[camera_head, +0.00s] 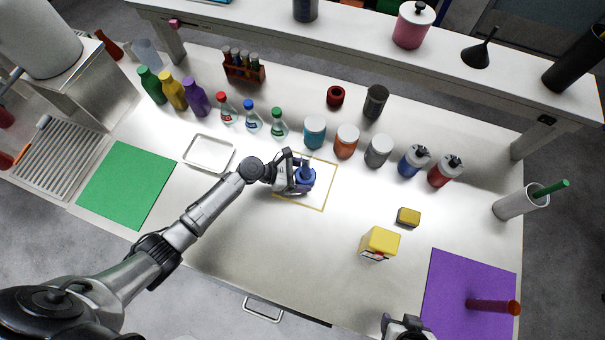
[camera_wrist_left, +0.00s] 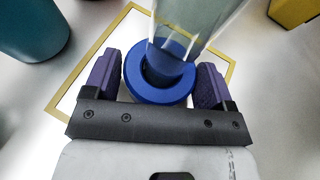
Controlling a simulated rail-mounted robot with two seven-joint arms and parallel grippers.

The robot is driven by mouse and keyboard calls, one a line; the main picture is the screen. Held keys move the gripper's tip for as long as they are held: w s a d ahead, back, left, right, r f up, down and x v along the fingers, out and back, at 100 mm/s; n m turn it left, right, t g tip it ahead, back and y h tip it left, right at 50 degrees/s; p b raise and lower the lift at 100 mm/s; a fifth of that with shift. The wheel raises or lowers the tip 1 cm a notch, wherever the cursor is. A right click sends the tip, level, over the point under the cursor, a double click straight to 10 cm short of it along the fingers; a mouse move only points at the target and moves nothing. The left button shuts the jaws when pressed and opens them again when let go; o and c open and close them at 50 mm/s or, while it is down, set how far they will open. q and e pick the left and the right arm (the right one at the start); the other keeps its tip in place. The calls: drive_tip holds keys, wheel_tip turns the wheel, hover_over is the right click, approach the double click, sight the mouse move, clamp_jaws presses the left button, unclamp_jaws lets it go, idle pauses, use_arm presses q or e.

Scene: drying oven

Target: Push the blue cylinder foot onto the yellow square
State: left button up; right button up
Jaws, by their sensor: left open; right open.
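The blue cylinder foot (camera_wrist_left: 160,88) is a blue ring-shaped base with a clear cylinder (camera_wrist_left: 195,22) standing in it. In the head view the blue foot (camera_head: 306,179) is within the yellow square outline (camera_head: 328,192) on the white table. My left gripper (camera_head: 300,172) is open around the foot; in the left wrist view its two purple finger pads lie on either side of the blue ring. I cannot tell whether the pads touch it. My right gripper (camera_head: 406,326) shows only partly at the bottom edge, open and away from the foot.
A yellow box (camera_head: 379,243) and a sponge (camera_head: 408,217) are at right. The table in front of the square is clear.

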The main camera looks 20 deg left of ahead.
use_arm(q)
drive_tip(key=shift+o, duration=1.3)
drive_tip(key=p+v, duration=0.1)
drive_tip(key=v, duration=1.3)
drive_tip(key=shift+d, duration=0.1)
